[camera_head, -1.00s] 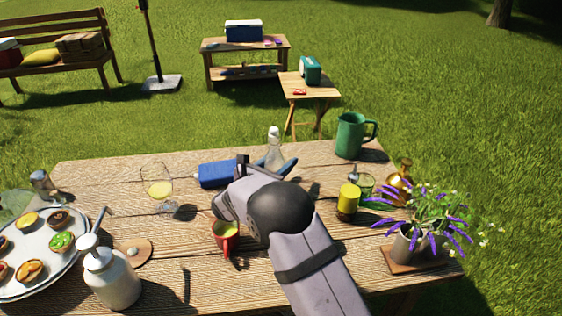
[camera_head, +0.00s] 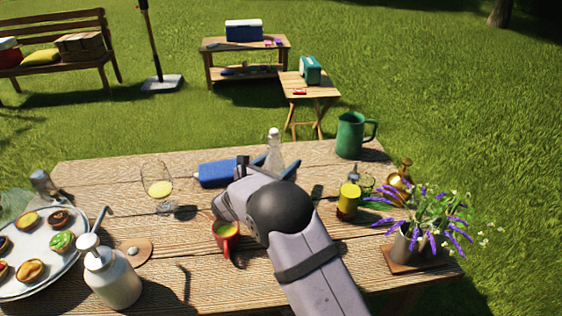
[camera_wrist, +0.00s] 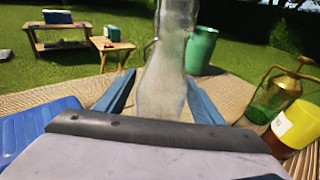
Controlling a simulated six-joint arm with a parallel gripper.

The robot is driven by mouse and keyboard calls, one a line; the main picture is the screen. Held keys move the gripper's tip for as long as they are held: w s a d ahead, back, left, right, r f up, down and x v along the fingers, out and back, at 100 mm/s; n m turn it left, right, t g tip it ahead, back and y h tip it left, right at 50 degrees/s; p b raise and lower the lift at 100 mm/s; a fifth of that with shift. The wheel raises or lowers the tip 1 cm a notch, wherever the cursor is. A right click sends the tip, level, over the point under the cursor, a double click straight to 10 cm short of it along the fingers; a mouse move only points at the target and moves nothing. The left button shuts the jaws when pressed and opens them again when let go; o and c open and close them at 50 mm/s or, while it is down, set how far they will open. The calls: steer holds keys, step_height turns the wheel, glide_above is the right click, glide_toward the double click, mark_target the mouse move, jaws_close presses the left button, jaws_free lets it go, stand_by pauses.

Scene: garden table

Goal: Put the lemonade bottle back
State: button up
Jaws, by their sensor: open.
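The lemonade bottle (camera_head: 274,148) is clear glass with a pale stopper and stands upright toward the far edge of the wooden table. In the wrist view the bottle (camera_wrist: 167,75) is upright in the middle, between my two blue fingers. My gripper (camera_head: 268,166) is open around the lower part of the bottle. In the wrist view my gripper (camera_wrist: 160,98) has a finger on each side, with a gap on the left; contact on the right cannot be told. The bottle's base is hidden behind my gripper body.
A blue box-like item (camera_head: 214,174) lies left of the bottle. A green pitcher (camera_head: 350,136) stands to its right. The far table edge is close behind the bottle.

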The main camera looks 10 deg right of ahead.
mark_target(271, 169)
steer(key=b+v, duration=0.1)
steer(key=v, duration=1.1)
steer(key=shift+r, duration=0.1)
steer(key=shift+d+r+g+p, duration=0.15)
steer(key=shift+r+g+p, duration=0.1)
steer(key=shift+g+p, duration=0.1)
steer(key=s+d+r+m+g+y+p, duration=0.2)
steer(key=s+d+r+m+g+p, duration=0.35)
steer(key=d+p, duration=0.3)
steer(key=s+d+f+m+g+y+p, duration=0.1)
steer(key=s+d+m+g, duration=0.1)
steer(key=s+d+m, duration=0.3)
steer(key=s+d+f+m+g+p, duration=0.1)
steer(key=s+d+m+g, duration=0.15)
steer(key=s, duration=0.45)
steer(key=s+a+m+g+y+p, duration=0.1)
steer(key=s+a+m+y+p, duration=0.1)
steer(key=s+m, duration=0.5)
steer(key=s+a+m+g+y+p, duration=0.1)
steer(key=s+a+m+y+p, duration=0.1)
steer(key=s+m+y, duration=0.3)
steer(key=s+m, duration=0.2)
steer(key=m, duration=0.1)
steer(key=shift+f+p, duration=0.35)
steer(key=shift+f, duration=0.05)
